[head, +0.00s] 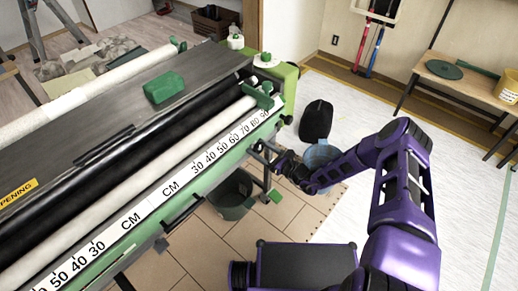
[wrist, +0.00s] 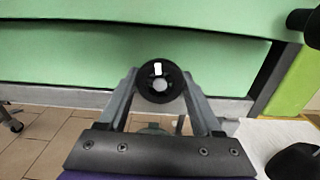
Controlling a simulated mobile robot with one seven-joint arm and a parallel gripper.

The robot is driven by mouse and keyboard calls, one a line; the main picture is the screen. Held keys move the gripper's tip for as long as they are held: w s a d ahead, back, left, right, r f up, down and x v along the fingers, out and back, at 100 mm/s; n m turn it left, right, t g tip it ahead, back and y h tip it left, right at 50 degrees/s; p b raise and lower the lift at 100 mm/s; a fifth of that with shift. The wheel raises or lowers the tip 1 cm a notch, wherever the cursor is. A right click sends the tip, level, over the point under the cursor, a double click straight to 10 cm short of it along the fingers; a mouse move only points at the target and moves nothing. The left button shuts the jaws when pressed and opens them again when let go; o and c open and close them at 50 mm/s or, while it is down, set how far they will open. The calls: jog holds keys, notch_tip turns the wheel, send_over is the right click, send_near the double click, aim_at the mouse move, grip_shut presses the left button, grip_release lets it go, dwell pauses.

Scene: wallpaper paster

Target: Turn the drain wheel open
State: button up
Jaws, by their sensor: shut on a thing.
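The drain wheel (wrist: 147,88) is a small round black knob with a pale hub and a white mark near its top. It sits in front of the machine's green side panel in the wrist view. My gripper (wrist: 161,86) is shut on the wheel, with one grey finger on its left and one on its right. In the head view my gripper (head: 262,150) reaches the machine's green side below the ruler strip. The wheel cannot be made out there.
The pasting machine (head: 135,222) fills the left side, with a green block (head: 164,88) on top. A dark green bucket (head: 232,194) stands on the tiles below. A blue bucket (head: 320,155) and black bag (head: 316,121) stand behind my arm. A bench (head: 450,83) is at right.

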jog(key=n, duration=0.4)
jog(key=n+p, duration=0.1)
jog(key=n, duration=0.4)
jog(key=shift+w+r+n, duration=0.1)
jog(key=shift+n, duration=0.3)
jog(key=n+p, duration=0.1)
jog(key=n, duration=0.4)
jog(key=shift+d, duration=0.1)
jog(key=n+p, duration=0.1)
jog(key=n, duration=0.3)
jog(key=shift+r+n, duration=0.1)
jog(key=shift+n, duration=0.5)
jog(key=o, duration=1.4)
jog(key=shift+c, duration=0.2)
